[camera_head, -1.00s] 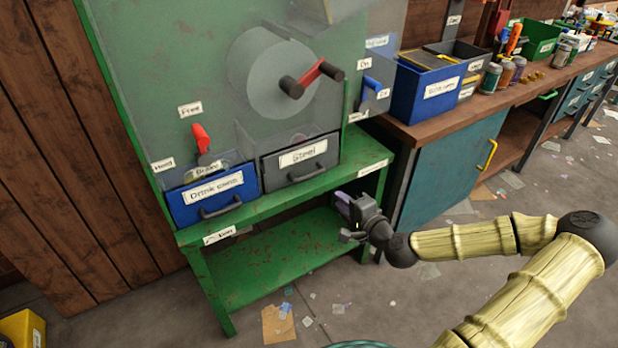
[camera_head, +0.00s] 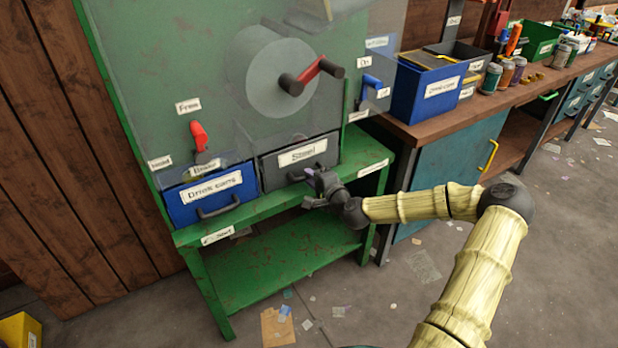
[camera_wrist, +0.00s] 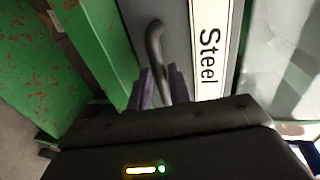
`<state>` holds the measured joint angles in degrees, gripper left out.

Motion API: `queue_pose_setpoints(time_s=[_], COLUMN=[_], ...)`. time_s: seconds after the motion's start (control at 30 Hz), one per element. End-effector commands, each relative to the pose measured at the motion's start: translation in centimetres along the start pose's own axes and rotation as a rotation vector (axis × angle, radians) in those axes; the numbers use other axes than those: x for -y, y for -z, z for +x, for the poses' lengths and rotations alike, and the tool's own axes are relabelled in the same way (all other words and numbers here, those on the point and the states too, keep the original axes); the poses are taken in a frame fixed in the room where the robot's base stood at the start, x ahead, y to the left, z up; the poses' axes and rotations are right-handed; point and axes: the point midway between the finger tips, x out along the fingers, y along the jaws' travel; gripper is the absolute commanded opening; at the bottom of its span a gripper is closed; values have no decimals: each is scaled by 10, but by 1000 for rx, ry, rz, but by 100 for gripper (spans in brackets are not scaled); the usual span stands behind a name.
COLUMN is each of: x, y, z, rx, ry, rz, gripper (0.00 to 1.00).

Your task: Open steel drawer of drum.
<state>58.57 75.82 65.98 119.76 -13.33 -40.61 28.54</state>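The grey steel drawer (camera_head: 274,170), labelled "Steel", sits shut in the green drum machine (camera_head: 150,100), right of the blue drinks-cans drawer (camera_head: 180,208). Its dark handle (camera_wrist: 154,42) shows in the wrist view, running lengthwise beside the "Steel" label. My gripper (camera_head: 314,180) is just in front of the steel drawer, near the right part of its handle. In the wrist view my gripper's (camera_wrist: 160,84) two purple fingers are apart. The near end of the handle appears between them. I cannot tell whether either finger touches it.
A green ledge (camera_head: 345,188) runs below the drawers, with a lower shelf (camera_head: 270,262) under it. A red-handled crank (camera_head: 310,76) and a red lever (camera_head: 199,136) are above. A workbench with a teal cabinet (camera_head: 450,160) stands at the right. The floor in front has scattered scraps.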

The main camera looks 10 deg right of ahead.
Motion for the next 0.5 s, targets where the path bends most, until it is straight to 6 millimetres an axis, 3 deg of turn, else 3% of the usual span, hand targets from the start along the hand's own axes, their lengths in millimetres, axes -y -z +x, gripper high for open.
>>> queue_pose_setpoints(time_s=[0.2,0.47,0.5], x=[0,0,0], y=[0,0,0], z=[20,21,21], rx=[0,0,-1], ry=[1,0,0], rz=[-1,0,0], gripper=[20,20,14])
